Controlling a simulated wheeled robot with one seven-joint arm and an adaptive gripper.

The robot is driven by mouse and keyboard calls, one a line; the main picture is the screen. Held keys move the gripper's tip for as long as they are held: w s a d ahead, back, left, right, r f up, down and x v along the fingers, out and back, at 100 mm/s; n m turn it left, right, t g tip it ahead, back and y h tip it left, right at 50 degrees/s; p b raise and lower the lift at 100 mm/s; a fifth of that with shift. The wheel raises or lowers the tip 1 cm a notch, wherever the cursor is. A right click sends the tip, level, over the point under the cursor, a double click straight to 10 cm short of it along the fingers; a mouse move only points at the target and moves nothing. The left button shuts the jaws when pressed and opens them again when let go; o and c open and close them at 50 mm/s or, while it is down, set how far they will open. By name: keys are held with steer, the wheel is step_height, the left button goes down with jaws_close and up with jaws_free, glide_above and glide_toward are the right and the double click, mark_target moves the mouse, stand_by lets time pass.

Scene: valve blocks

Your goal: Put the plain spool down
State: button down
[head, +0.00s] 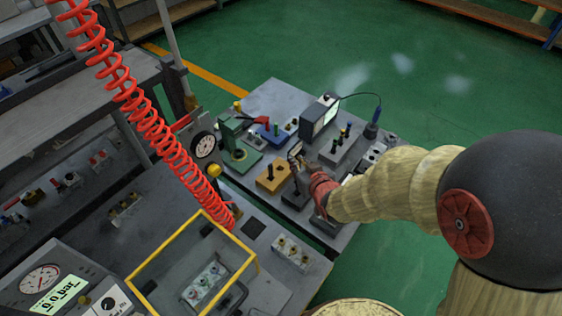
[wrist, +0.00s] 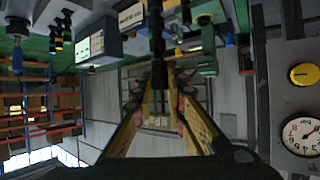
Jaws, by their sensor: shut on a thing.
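My gripper (head: 301,160) is over the grey bench table in the head view, beside an orange block (head: 268,186) with dark pegs standing in it. In the wrist view my gripper (wrist: 160,82) has its two wood-coloured fingers converging on a slim dark, stepped rod, which I take as the plain spool (wrist: 158,45). The spool runs up the picture from between the fingertips. In the head view the spool is too small and too covered by the gripper to make out. Whether its far end touches anything cannot be told.
A green fixture (head: 240,157), a blue block (head: 272,133) and a grey display box (head: 319,116) stand close behind the gripper. A red coiled hose (head: 150,128) and a yellow-framed box (head: 160,256) are at left. Bare table (head: 270,93) shows at the back.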

steer(key=s+f+b+x, duration=0.1)
steer(key=f+b+x, duration=0.1)
steer(key=x, duration=0.7)
steer(key=s+f+b+x, duration=0.1)
steer(key=x, duration=0.8)
steer(key=shift+a+f+b, duration=0.2)
steer(key=shift+f+b, duration=0.2)
steer(key=shift+f, duration=0.1)
steer(key=shift+f, duration=0.15)
steer(key=c, duration=2.2)
jaws_free()
steer(key=shift+o, duration=0.6)
